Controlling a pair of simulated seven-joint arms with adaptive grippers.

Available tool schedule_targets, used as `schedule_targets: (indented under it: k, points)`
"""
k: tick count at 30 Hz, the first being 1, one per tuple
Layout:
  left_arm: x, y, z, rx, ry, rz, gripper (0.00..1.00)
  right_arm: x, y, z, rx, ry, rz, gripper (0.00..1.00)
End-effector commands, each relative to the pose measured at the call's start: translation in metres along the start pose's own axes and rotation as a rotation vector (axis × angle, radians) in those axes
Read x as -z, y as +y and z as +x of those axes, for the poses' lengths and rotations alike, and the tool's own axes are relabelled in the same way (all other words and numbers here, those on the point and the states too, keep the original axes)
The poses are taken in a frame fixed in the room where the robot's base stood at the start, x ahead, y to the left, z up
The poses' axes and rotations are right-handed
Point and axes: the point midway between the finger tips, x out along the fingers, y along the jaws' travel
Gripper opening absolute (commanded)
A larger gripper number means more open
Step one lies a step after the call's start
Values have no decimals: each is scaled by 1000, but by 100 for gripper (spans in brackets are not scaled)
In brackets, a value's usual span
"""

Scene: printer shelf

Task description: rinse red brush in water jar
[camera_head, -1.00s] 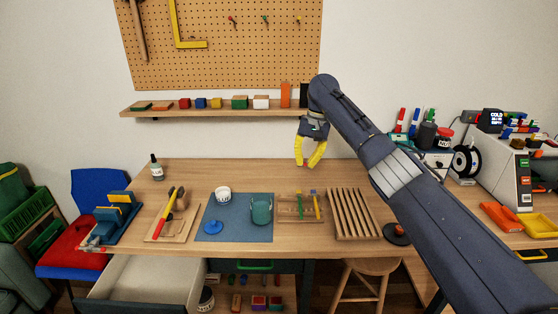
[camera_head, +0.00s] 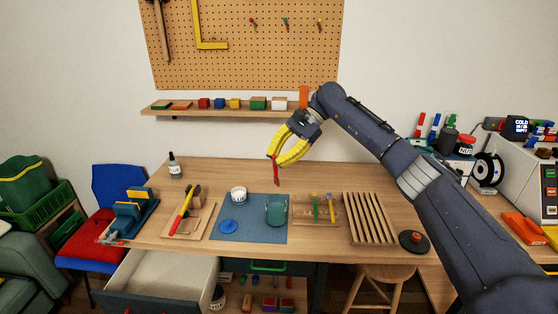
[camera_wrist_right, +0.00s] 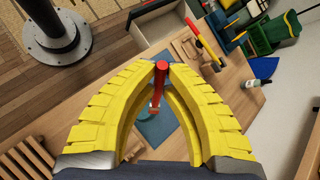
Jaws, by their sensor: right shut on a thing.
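My right gripper (camera_head: 273,156) is shut on a red brush (camera_head: 277,177), which hangs down from the fingertips, slightly tilted, in the head view. The brush (camera_wrist_right: 157,85) also shows between the yellow fingers in the right wrist view. Its lower end appears above the back of a teal mug-like vessel (camera_head: 276,212) on the blue mat; I see no contact with it. My left gripper is not in view.
The blue mat (camera_head: 254,236) also bears a blue disc (camera_head: 229,226). A tool board (camera_head: 187,220) lies left. The table's back strip is mostly clear.

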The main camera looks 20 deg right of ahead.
Motion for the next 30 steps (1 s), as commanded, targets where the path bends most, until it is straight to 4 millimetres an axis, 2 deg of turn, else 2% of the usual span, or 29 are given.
schedule_targets:
  k: [23, 30]
  points:
    - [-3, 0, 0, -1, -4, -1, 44, 18, 29, 40, 2, -8, 0, 0]
    - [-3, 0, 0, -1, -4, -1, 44, 34, 28, 48, 2, -8, 1, 0]
